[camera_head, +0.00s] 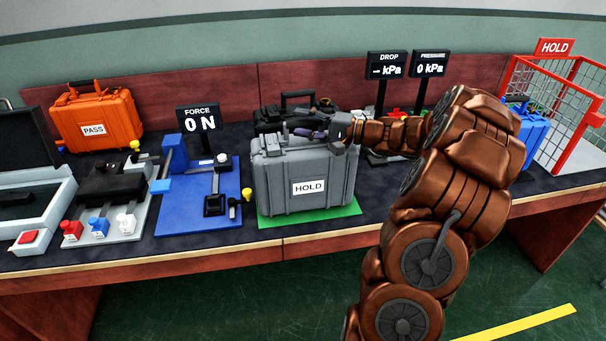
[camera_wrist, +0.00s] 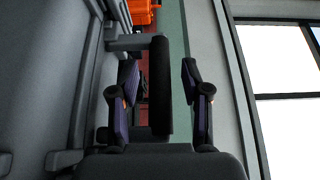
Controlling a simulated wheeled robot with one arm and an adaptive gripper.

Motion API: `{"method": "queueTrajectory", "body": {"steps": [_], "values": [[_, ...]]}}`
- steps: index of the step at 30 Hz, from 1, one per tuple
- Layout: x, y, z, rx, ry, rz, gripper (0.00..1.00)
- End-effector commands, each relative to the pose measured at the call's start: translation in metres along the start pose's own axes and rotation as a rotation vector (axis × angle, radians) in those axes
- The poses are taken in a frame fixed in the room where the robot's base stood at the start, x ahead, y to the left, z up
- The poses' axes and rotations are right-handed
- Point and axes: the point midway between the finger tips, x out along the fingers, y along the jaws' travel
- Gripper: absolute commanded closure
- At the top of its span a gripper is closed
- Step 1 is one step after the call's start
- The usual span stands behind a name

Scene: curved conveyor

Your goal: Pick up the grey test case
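The grey test case (camera_head: 330,180) stands upright on a green mat (camera_head: 312,218) on the bench, with a white HOLD label on its front. My gripper (camera_head: 305,133) is at the top of the case, by its handle, coming in from the right. In the wrist view my gripper (camera_wrist: 160,70) has its two purple-padded fingers apart, one on each side of the dark handle bar (camera_wrist: 160,105). A gap shows between the bar and the right finger. The case body (camera_wrist: 45,80) fills the left of the wrist view.
A black case (camera_head: 283,115) stands close behind the grey case. A blue force fixture (camera_head: 205,215) is to its left, an orange PASS case (camera_head: 97,118) farther left. A blue case (camera_head: 530,128) stands by a red-framed cage (camera_head: 560,115) at right. Pressure displays (camera_head: 388,65) stand behind my arm.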

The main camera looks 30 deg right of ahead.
Motion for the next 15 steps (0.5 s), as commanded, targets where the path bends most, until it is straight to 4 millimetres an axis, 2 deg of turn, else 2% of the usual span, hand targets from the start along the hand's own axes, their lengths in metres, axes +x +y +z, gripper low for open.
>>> {"method": "queueTrajectory", "body": {"steps": [2,12,15], "values": [[-0.0001,0.0001,0.0000,0.000,0.000,0.000,0.64],[-0.0001,0.0001,0.0001,0.000,0.000,0.000,0.99],[-0.0001,0.0001,0.0001,0.000,0.000,0.000,1.00]]}}
